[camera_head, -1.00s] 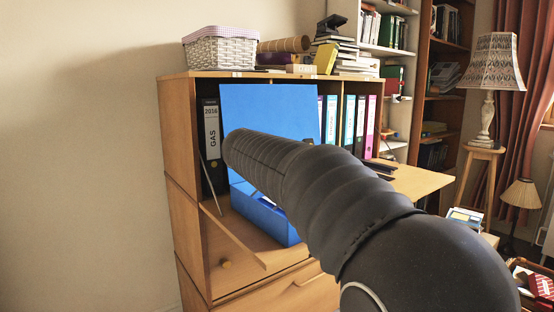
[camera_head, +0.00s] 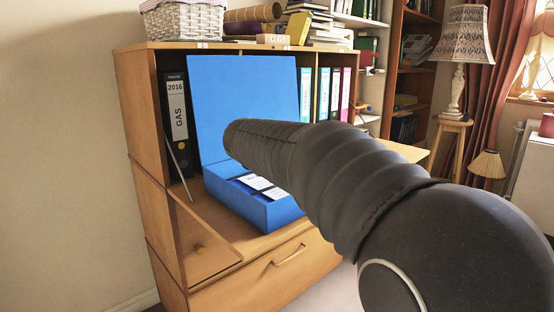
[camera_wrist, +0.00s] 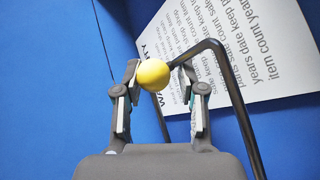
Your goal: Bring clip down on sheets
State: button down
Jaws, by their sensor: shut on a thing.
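The blue box file (camera_head: 268,214) stands open on the bureau's fold-down flap, with its lid (camera_head: 243,90) upright. White sheets (camera_head: 257,182) show inside; in the wrist view a printed sheet (camera_wrist: 255,50) lies against blue. The clip is a dark bent metal bar (camera_wrist: 237,100) with a yellow ball knob (camera_wrist: 153,75). In the wrist view the bar crosses over the sheet's edge; I cannot tell whether it touches the paper. My gripper (camera_wrist: 160,72) is shut on the yellow knob. In the head view my arm hides the gripper and clip.
A black folder marked GAS (camera_head: 177,125) stands left of the box, and several coloured binders (camera_head: 335,95) stand to the right. A white basket (camera_head: 183,20) and stacked books sit on top. A lamp on a stool (camera_head: 468,50) is at right. The flap's front left is bare.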

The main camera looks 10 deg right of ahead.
jog(key=shift+d+f, duration=0.25)
jog(key=shift+d+f, duration=0.1)
jog(key=shift+d, duration=0.05)
jog(key=c, duration=0.9)
grip_release()
jog(key=shift+d, duration=0.15)
jog(key=shift+o, duration=0.2)
jog(key=shift+d, duration=0.2)
jog(key=shift+a, duration=0.4)
jog(key=shift+s+a+r, duration=0.1)
jog(key=shift+a+r, duration=0.05)
jog(key=shift+r, duration=0.05)
jog(key=v, duration=1.1)
jog(key=shift+s+r, duration=0.1)
jog(key=shift+s, duration=0.1)
